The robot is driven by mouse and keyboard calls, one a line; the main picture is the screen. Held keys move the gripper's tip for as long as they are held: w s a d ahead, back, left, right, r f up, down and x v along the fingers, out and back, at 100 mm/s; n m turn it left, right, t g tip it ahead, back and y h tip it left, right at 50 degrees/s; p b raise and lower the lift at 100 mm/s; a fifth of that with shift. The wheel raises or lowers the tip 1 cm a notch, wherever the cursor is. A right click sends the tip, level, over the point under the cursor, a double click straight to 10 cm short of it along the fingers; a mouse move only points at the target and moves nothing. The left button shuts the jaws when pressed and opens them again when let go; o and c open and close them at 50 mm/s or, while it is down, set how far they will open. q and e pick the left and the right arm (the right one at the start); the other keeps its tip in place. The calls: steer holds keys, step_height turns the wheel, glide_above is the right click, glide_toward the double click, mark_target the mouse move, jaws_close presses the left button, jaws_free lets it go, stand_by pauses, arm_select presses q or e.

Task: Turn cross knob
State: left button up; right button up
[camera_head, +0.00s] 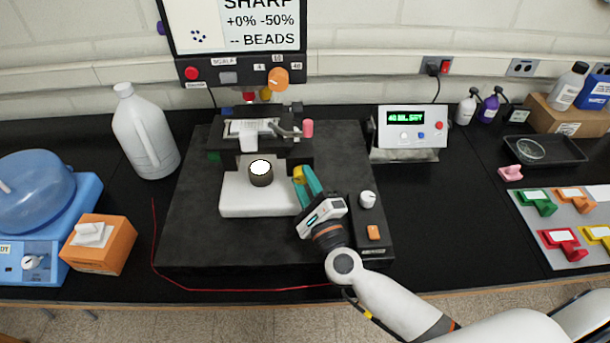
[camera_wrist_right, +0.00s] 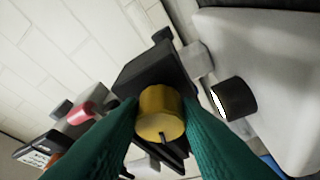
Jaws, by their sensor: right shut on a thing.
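A yellow round knob (camera_head: 298,174) sits on the right side of the device (camera_head: 240,205) in the middle of the bench. In the right wrist view the knob (camera_wrist_right: 160,112) shows its round end face with a short dark mark near its lower edge. My right gripper (camera_head: 306,180) reaches in from the front right. Its green fingers (camera_wrist_right: 162,125) lie on both sides of the knob and are shut on it. No cross shape can be made out on the knob. My left gripper is not in view.
A white knob (camera_head: 367,199) and an orange switch (camera_head: 374,232) sit on the dark base right of my gripper. A pink knob (camera_head: 308,128) stands behind it. A display box (camera_head: 412,127) is at the back right.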

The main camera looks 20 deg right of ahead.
stand_by(0.4)
steer(key=o, duration=1)
steer(key=shift+c, duration=0.2)
steer(key=s+f+b, duration=0.2)
steer(key=s+b, duration=0.3)
steer(key=s, duration=0.6)
steer(key=shift+s+d+f, duration=0.15)
steer(key=shift+s+d, duration=0.2)
steer(key=shift+s, duration=0.05)
